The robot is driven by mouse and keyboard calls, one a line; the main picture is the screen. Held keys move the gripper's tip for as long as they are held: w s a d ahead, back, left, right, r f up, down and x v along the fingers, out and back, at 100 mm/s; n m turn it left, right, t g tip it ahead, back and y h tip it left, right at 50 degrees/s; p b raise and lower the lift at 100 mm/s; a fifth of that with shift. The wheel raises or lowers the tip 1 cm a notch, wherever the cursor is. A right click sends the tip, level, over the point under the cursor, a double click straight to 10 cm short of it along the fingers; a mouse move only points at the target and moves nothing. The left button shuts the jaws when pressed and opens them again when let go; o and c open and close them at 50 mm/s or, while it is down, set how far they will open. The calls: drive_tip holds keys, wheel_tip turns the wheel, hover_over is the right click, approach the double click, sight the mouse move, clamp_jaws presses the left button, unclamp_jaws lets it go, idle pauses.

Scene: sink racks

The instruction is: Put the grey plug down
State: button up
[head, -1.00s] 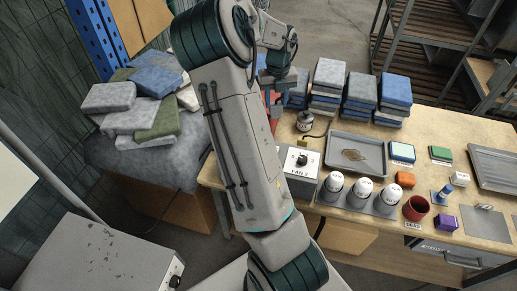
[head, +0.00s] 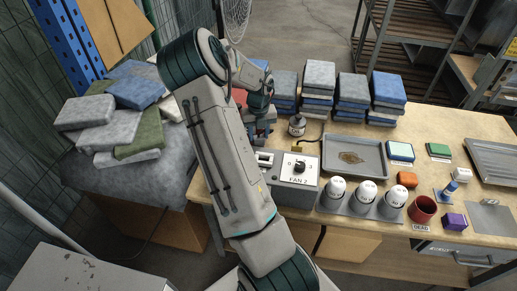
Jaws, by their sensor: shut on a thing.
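My gripper (head: 261,133) is at the left end of the workbench, behind the FAN 2 control box (head: 292,180), pointing down. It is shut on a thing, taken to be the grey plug. The plug is too small and too hidden by the fingers and my arm to make out. I cannot tell whether it touches the bench. The box has a black dial on its sloped face and a pale panel (head: 265,158) at its left, just in front of my gripper.
A dark bottle (head: 297,125) stands right of my gripper. A small yellow piece (head: 297,149) with a dark cord lies behind the box. A grey tray (head: 354,157), white-topped cups (head: 366,191) and a red mug (head: 422,209) are further right. Stacked cloths (head: 318,88) line the back.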

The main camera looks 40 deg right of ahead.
drive_tip(key=shift+f, duration=3.9)
drive_tip(key=shift+f, duration=0.1)
drive_tip(key=o, duration=1.1)
